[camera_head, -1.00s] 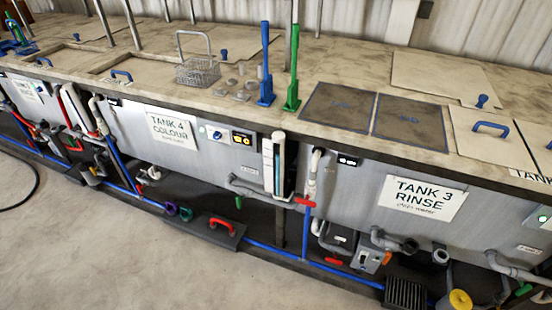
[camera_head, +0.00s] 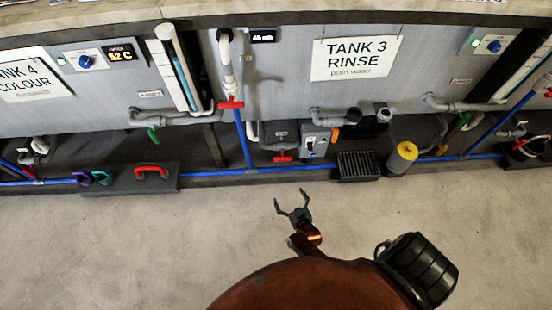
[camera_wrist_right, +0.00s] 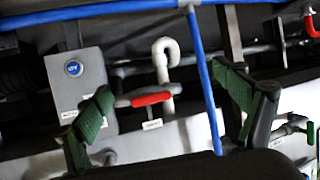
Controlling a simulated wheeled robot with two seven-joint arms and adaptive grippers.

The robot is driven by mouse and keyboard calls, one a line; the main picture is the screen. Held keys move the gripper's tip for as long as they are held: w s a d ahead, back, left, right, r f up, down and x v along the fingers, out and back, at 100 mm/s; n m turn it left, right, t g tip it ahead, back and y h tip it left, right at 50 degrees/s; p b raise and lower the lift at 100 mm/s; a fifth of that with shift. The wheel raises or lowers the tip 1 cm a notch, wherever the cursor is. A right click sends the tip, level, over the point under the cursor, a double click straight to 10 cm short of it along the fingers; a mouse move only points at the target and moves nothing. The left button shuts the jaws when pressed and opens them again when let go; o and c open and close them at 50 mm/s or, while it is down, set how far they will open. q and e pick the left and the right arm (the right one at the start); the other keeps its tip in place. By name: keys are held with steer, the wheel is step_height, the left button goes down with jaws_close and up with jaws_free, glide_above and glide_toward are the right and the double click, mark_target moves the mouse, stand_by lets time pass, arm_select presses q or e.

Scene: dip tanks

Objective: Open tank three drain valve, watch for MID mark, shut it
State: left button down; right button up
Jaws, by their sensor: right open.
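Tank 3 (camera_head: 330,85), grey and signed "TANK 3 RINSE", fills the middle of the head view. Below its left part a red-handled valve (camera_head: 283,158) sits near a grey box (camera_head: 314,141). Another red handle (camera_head: 231,104) is higher on a white pipe, and a green handle (camera_head: 464,120) hangs under the right end pipe. Their tags are unreadable, so I cannot tell which is the drain. My right gripper (camera_head: 293,205) is open and empty, apart from the valves. In the right wrist view a red handle (camera_wrist_right: 151,99) shows between the open fingers (camera_wrist_right: 168,120). My left gripper is not in view.
A blue pipe (camera_head: 270,170) runs low along the tanks. A dark grate (camera_head: 358,166) and a yellow-capped cylinder (camera_head: 402,157) stand below tank 3. Sight tubes (camera_head: 178,66) and (camera_head: 525,68) flank it; no MID mark is legible. The floor (camera_head: 120,245) in front is clear.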

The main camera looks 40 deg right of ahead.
mark_target(283, 161)
arm_select(q)
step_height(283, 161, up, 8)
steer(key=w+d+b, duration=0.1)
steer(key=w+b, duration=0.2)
steer(key=b, duration=0.4)
arm_select(e)
steer(key=w+d+r+m+h, duration=0.1)
steer(key=w+h, duration=0.1)
steer(key=w, duration=0.1)
steer(key=w+d+r+m+t+h, duration=0.1)
steer(key=w+d+r+h, duration=0.1)
steer(key=w, duration=0.2)
steer(key=w+d+r+m+t+h, duration=0.1)
steer(key=w+d+m+h, duration=0.1)
steer(key=w, duration=0.2)
steer(key=shift+r, duration=0.25)
steer(key=b+x, duration=0.2)
steer(key=x, duration=0.4)
steer(key=shift+f, duration=0.1)
steer(key=shift+w+d, duration=0.3)
steer(key=shift+w, duration=0.2)
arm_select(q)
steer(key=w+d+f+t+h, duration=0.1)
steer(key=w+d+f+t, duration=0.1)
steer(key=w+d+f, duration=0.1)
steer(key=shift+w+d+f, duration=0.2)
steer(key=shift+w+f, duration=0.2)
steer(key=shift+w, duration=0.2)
arm_select(e)
steer(key=shift+c, duration=0.7)
